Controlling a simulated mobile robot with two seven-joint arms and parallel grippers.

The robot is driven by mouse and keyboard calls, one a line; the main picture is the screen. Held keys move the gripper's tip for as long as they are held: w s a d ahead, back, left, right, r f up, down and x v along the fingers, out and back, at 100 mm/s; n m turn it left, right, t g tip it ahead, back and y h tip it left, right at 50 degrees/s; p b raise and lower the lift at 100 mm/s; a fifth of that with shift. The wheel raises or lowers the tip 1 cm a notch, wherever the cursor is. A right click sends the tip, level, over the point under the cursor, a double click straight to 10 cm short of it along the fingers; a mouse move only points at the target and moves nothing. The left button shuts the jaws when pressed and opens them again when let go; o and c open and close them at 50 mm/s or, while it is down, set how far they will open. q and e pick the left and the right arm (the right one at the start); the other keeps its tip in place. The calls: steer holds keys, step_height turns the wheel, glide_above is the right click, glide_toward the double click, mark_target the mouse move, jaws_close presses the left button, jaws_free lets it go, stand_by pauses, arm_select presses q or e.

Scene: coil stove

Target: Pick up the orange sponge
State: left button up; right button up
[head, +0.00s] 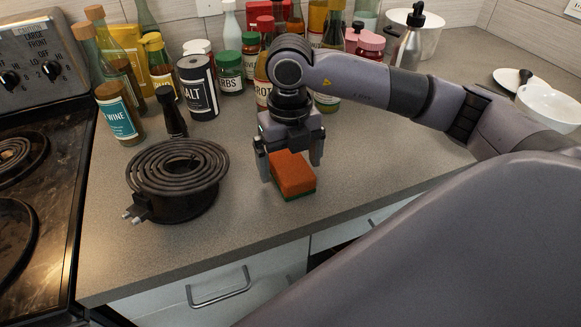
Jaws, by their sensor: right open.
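The orange sponge (294,176) lies on the grey countertop, with a green layer along its lower edge. My right gripper (290,172) points down over the sponge. Its fingers are apart, one at the left of the sponge and one at the upper right. The gripper body hides the sponge's far end. Whether the fingers touch the sponge cannot be told. My left gripper is not in view.
A coil burner (178,178) sits on the counter left of the sponge. Several bottles and jars, including a salt canister (198,86), stand behind. The stove (40,190) is at left, a white bowl (550,107) at right. The counter (385,170) right of the sponge is clear.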

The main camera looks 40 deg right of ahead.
steer(key=shift+f, duration=0.4)
steer(key=c, duration=1)
steer(key=shift+r, duration=0.15)
step_height(320, 180, up, 10)
steer(key=shift+w+f, duration=0.1)
steer(key=shift+f, duration=0.05)
step_height(320, 180, up, 10)
steer(key=p, duration=0.2)
glide_above(289, 162)
steer(key=shift+o, duration=1.4)
steer(key=shift+c, duration=1.2)
